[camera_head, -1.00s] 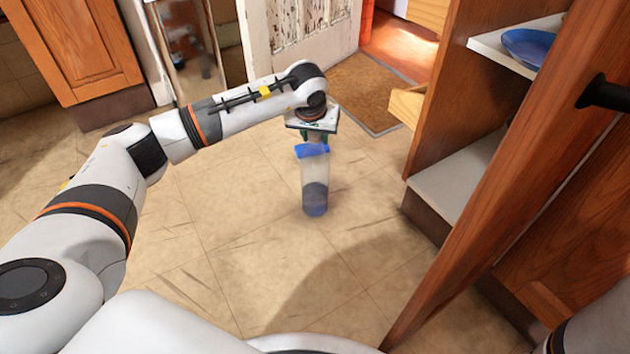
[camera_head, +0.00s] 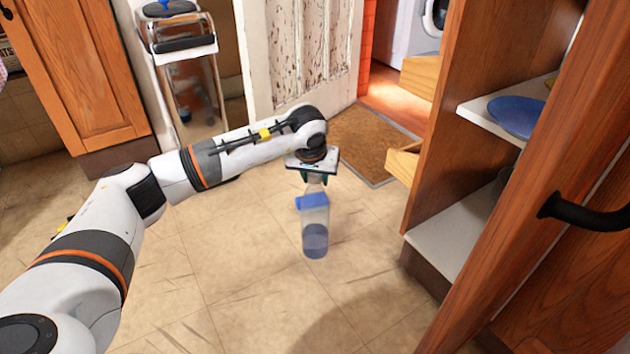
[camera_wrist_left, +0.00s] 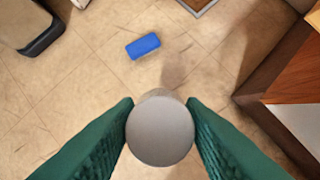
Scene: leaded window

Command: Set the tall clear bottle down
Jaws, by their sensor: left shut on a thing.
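The tall clear bottle (camera_head: 315,238) hangs upright below my left gripper (camera_head: 314,176) in the head view, with a greyish-blue lower part. My left gripper is shut on its top. In the left wrist view, the bottle's round grey cap (camera_wrist_left: 160,131) sits between the two green fingers of the left gripper (camera_wrist_left: 161,125). The bottle is over the tiled floor (camera_head: 240,270); I cannot tell whether its base touches the floor. My right gripper is not in view.
A blue block (camera_wrist_left: 143,46) lies on the floor near the bottle; in the head view it shows partly through the bottle. An open wooden cupboard (camera_head: 470,120) holding a blue plate (camera_head: 517,117) stands right. A brown mat (camera_head: 365,142) lies behind. Floor left of the bottle is clear.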

